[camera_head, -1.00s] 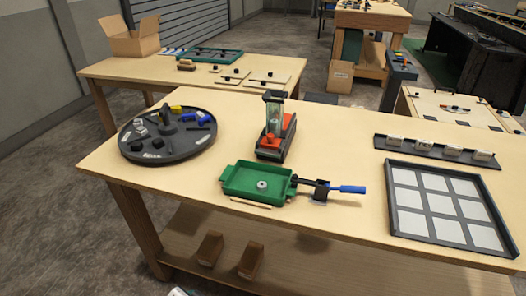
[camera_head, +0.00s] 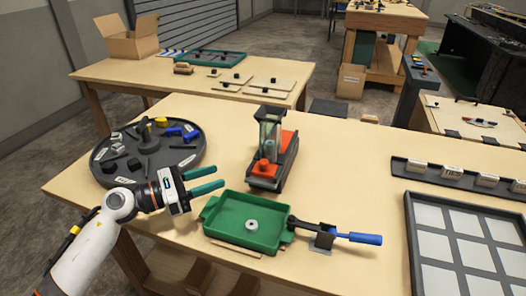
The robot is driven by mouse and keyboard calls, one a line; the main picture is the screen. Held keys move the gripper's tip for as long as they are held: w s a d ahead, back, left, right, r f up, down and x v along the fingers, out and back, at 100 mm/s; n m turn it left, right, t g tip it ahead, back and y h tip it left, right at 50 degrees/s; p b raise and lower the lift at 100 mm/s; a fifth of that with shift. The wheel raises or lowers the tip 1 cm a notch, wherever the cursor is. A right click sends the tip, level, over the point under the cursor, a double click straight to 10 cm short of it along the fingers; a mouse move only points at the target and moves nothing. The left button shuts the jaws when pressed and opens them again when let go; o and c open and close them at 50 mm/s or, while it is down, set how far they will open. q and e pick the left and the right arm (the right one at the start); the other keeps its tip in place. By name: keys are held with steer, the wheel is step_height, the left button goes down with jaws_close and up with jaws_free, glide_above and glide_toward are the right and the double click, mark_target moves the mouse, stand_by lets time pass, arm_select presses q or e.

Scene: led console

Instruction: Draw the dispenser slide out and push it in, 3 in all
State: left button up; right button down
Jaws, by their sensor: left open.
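The dispenser (camera_head: 271,150) stands upright on the table behind the green tray. It has a clear tube in a dark frame and an orange-red slide (camera_head: 264,168) low at its front, on a dark base. The green tray (camera_head: 225,238) holds one pale round piece with a hole (camera_head: 251,225). My left gripper (camera_head: 221,180) comes in from the left with its two green fingers apart and empty. It is above the table, left of the dispenser and clear of it, near the tray's back left corner. My right gripper is not in view.
A tool with a blue handle (camera_head: 360,238) sits in a small stand right of the tray. A dark round turntable (camera_head: 110,175) with several parts is at left. A grid board (camera_head: 415,262) and a rack with white blocks (camera_head: 405,167) are at right. Bare table lies right of the dispenser.

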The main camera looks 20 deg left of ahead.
mark_target(255, 178)
arm_select(q)
steer(key=shift+w+d+r, duration=0.1)
steer(key=x, duration=0.2)
steer(key=p+x, duration=0.1)
steer(key=x, duration=0.2)
steer(key=p+x, duration=0.1)
steer(key=x, duration=0.1)
steer(key=shift+d+r, duration=0.25)
steer(key=shift+d, duration=0.05)
steer(key=shift+p+x, duration=0.3)
steer(key=shift+x, duration=0.8)
steer(key=shift+w+d+f, duration=0.1)
steer(key=shift+w+d, duration=0.15)
steer(key=shift+d, duration=0.1)
steer(key=shift+w+d, duration=0.2)
steer(key=shift+f, duration=0.1)
steer(key=shift+c, duration=0.3)
jaws_close()
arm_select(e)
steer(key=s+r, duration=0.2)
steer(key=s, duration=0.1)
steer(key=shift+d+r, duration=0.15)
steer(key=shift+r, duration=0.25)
